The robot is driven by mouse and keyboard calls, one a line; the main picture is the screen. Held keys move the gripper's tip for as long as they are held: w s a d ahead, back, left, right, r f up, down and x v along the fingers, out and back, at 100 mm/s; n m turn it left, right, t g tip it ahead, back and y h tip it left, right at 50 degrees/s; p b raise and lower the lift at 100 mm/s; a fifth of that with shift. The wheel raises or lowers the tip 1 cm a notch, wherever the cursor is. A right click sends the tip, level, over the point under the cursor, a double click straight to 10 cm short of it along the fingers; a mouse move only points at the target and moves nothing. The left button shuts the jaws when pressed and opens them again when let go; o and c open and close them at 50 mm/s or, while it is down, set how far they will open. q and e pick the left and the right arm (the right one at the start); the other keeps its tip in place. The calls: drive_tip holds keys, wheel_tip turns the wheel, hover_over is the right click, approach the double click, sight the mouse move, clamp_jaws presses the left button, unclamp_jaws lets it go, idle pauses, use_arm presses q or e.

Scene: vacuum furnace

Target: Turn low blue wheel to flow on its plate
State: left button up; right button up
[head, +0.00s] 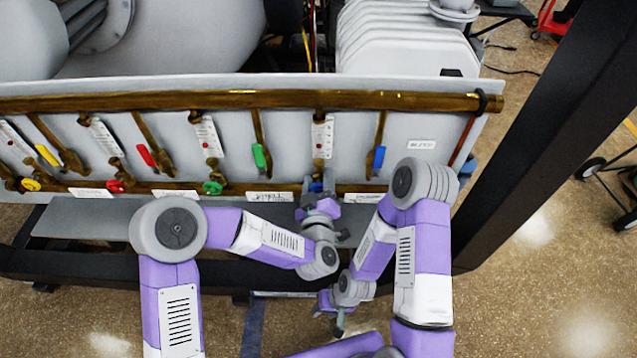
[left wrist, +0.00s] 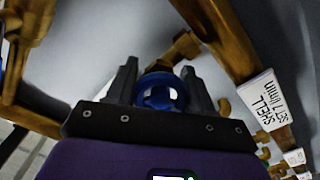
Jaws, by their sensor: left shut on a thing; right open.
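The low blue wheel (left wrist: 160,92) sits between the two dark fingers of my left gripper (left wrist: 162,88), which is shut on it. In the head view my left gripper (head: 318,192) is at the lower brass pipe and mostly covers the blue wheel (head: 316,187). A white plate (head: 352,197) lies right of the wheel, partly hidden by my right arm and unreadable. Another white plate (head: 270,197) lies left of it. The left wrist view shows a tilted white plate (left wrist: 266,101) with a l/min marking. My right gripper (head: 332,308) is open and empty, low in front of the panel.
Yellow (head: 30,185), red (head: 116,186) and green (head: 212,187) wheels line the lower pipe to the left. Above are coloured levers, including a blue one (head: 379,158), and a brass pipe (head: 240,100). A black frame post (head: 540,130) stands at right.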

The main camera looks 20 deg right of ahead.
use_arm(q)
drive_tip(key=shift+n, duration=0.5)
drive_tip(key=o, duration=1)
